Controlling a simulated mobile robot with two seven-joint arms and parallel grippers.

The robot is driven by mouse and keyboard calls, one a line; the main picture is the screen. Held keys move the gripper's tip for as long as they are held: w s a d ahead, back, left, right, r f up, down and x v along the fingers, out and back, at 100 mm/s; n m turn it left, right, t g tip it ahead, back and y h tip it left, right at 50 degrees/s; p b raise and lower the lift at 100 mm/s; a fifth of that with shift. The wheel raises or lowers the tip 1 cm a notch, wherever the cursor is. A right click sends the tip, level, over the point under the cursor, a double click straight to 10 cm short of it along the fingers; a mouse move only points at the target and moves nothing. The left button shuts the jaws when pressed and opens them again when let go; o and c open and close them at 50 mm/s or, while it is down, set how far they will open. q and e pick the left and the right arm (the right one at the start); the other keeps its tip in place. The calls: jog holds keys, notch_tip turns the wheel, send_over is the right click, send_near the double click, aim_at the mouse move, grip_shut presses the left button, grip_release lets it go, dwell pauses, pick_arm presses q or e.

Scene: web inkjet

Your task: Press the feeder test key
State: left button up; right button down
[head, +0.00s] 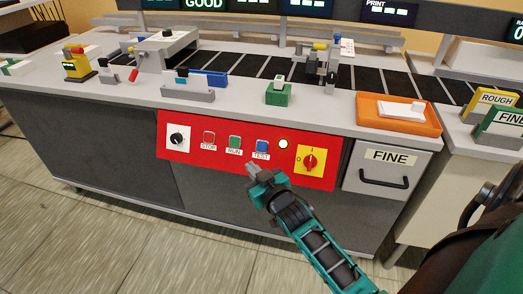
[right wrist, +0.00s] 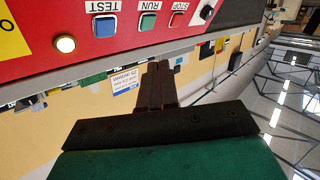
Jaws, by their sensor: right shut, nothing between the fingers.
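The red control panel (head: 190,158) is on the front of the grey cabinet. Its blue key labelled TEST (head: 262,145) sits right of the green RUN key (head: 235,142) and the red STOP key (head: 209,137). My right gripper (head: 252,168) is shut and empty, its tips in front of the panel's lower part, just below the TEST label. In the right wrist view, upside down, the fingers (right wrist: 158,85) appear apart from the blue TEST key (right wrist: 104,27). My left gripper is not in view.
A round pale lamp (head: 283,144) and a yellow plate with a red rotary switch (head: 310,161) lie right of the TEST key. A black knob (head: 177,138) is at the panel's left. A drawer labelled FINE (head: 387,177) is further right. The floor in front is clear.

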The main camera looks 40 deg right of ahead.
aim_at(262, 151)
jog(key=shift+t+h, duration=0.3)
jog(key=shift+t, duration=0.1)
jog(key=w+d+b, duration=0.2)
jog(key=w+d+f+b, duration=0.1)
jog(key=w+d+b, duration=0.1)
jog(key=w+d, duration=0.1)
jog(key=w+d+f+b, duration=0.1)
jog(key=w+d+b, duration=0.1)
jog(key=shift+w+d+f+b, duration=0.15)
jog(key=shift+d+f+b, duration=0.1)
jog(key=shift+b, duration=0.15)
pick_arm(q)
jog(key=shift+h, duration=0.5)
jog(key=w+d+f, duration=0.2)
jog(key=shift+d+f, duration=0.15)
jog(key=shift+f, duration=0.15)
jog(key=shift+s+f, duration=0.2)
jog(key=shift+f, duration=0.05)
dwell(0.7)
pick_arm(e)
jog(key=shift+d, duration=0.1)
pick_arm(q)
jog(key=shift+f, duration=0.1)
pick_arm(e)
jog(key=shift+w+d+f, duration=0.15)
jog(key=shift+w+d, duration=0.1)
